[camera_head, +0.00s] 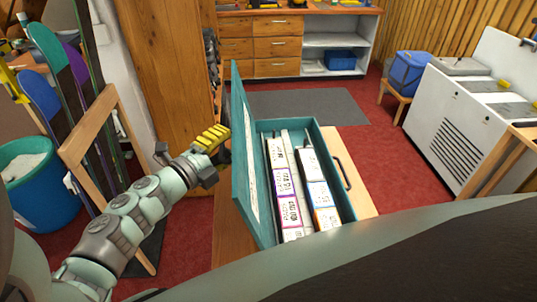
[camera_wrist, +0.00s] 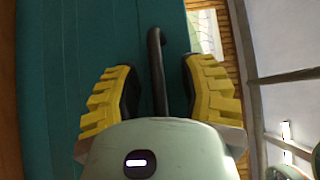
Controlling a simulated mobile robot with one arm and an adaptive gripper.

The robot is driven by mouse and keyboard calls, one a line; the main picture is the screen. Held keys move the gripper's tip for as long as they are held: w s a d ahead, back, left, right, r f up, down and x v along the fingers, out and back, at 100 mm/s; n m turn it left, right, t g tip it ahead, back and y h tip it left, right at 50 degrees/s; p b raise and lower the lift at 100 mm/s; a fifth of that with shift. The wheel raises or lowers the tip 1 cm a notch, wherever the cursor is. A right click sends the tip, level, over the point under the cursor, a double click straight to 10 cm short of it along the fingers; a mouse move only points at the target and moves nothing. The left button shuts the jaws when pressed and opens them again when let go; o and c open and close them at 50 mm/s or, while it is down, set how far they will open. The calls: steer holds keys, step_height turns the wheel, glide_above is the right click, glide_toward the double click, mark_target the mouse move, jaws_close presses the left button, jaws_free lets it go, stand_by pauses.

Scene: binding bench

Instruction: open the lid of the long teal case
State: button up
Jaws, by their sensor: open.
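The long teal case (camera_head: 332,165) lies on a wooden bench with its top open. Its teal lid (camera_head: 241,115) stands up steeply along the left side, with a pale sheet on its inner face. My gripper (camera_head: 222,146) is at the outer, left side of the lid. In the wrist view my gripper (camera_wrist: 158,72) is open, its yellow fingers on either side of a black bar handle (camera_wrist: 155,40) in front of the teal lid (camera_wrist: 80,55). A clear gap shows between the handle and each finger. The contact at the lid is partly hidden in the head view.
Labelled white boxes (camera_head: 288,185) stand in rows inside the case. Another dark handle (camera_head: 342,172) is at its right side. A wooden frame (camera_head: 95,150) and a teal bin (camera_head: 45,195) stand left. Red floor (camera_head: 375,150) lies open at the right.

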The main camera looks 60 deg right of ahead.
steer(key=a, duration=1.2)
steer(key=shift+w, duration=0.45)
steer(key=a+f+b, duration=0.2)
steer(key=a+f, duration=0.1)
steer(key=a, duration=0.5)
steer(key=a+f+b, duration=0.2)
steer(key=a+f, duration=0.1)
steer(key=a, duration=0.6)
steer(key=shift+w+a+b, duration=0.15)
steer(key=shift+b, duration=0.15)
stand_by(0.8)
stand_by(1.4)
